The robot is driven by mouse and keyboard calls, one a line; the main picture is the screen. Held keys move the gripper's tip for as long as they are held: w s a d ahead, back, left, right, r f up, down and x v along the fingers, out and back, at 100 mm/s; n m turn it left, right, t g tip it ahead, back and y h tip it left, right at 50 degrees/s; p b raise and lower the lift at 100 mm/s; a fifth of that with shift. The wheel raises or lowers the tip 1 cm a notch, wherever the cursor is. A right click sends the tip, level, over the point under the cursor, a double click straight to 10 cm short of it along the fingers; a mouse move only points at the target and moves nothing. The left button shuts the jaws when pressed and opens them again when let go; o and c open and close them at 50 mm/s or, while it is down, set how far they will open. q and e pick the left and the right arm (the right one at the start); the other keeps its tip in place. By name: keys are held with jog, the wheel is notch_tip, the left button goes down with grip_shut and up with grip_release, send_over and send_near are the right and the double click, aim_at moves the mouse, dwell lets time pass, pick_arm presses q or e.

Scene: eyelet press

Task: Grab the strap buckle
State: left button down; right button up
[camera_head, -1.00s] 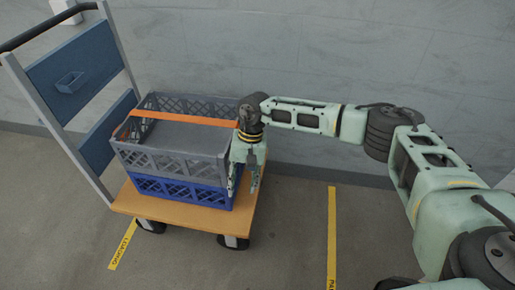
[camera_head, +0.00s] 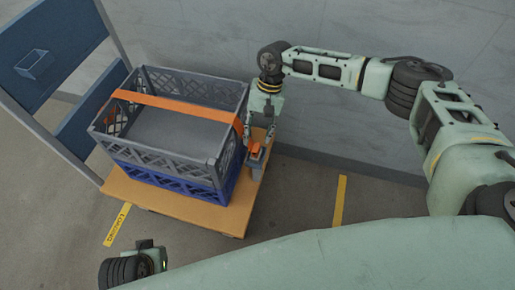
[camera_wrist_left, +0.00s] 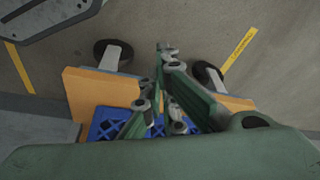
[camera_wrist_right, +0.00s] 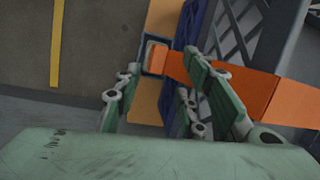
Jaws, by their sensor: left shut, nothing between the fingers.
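An orange strap (camera_head: 175,106) runs across the top of the grey crate and down its right side. The strap buckle (camera_head: 254,157), a grey frame with an orange part, is at the strap's lower end by the cart's right edge. My right gripper (camera_head: 260,134) points down just above the buckle. In the right wrist view my right gripper (camera_wrist_right: 160,62) is open, and the buckle (camera_wrist_right: 155,56) shows between and beyond its fingertips; I cannot tell contact. My left gripper (camera_wrist_left: 165,50) is shut and empty in the left wrist view. The head view does not show its fingers.
The grey crate (camera_head: 150,158) sits on a blue crate (camera_head: 232,180) on a wooden cart deck (camera_head: 180,207). The cart's blue-panelled handle frame (camera_head: 60,55) stands at the left. The wall is close behind. Floor is clear near the yellow line (camera_head: 340,200).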

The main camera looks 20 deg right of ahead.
aim_at(258, 146)
jog(key=x, duration=0.5)
jog(key=shift+s+d+f, duration=0.1)
jog(key=shift+s+d, duration=0.1)
jog(key=shift+s, duration=0.15)
jog(key=shift+f, duration=0.2)
pick_arm(q)
jog(key=shift+r, duration=0.75)
pick_arm(e)
grip_shut()
